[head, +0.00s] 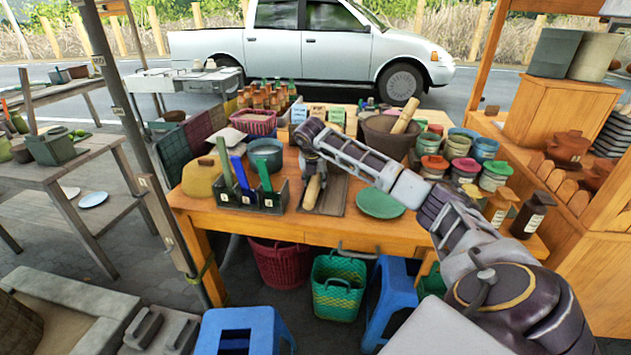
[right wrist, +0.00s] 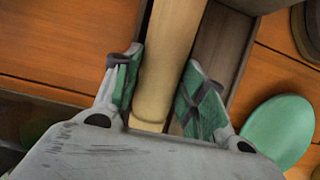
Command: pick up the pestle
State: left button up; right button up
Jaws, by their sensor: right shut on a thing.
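A pale wooden pestle (right wrist: 160,80) with a rounded end lies between the fingers of my right gripper (right wrist: 158,95) in the right wrist view. In the head view my right gripper (head: 312,168) reaches down over a dark shallow tray (head: 338,195), and the pestle's lower end (head: 312,190) shows below it. The gripper is shut on this pestle; I cannot tell whether the pestle still touches the tray. Another light wooden pestle (head: 405,115) leans in the brown clay mortar (head: 382,135) further right. My left gripper is not in view.
A green plate (head: 380,203) lies right of the tray on the orange table (head: 300,228). A dark caddy with green and blue-handled utensils (head: 248,195) stands to the left. Several lidded tins (head: 463,170) stand to the right. Blue stools (head: 240,325) and baskets (head: 338,290) are below.

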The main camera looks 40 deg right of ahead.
aim_at(315, 177)
jog(key=shift+r, duration=0.2)
jog(key=shift+r, duration=0.55)
pick_arm(q)
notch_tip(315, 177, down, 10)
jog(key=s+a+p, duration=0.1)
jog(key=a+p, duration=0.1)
jog(key=p, duration=0.1)
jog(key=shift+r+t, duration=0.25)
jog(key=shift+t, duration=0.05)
pick_arm(e)
notch_tip(315, 177, up, 17)
jog(key=shift+f, duration=0.2)
jog(key=o, duration=0.6)
jog(key=c, duration=0.7)
grip_shut()
jog(key=shift+r, duration=0.15)
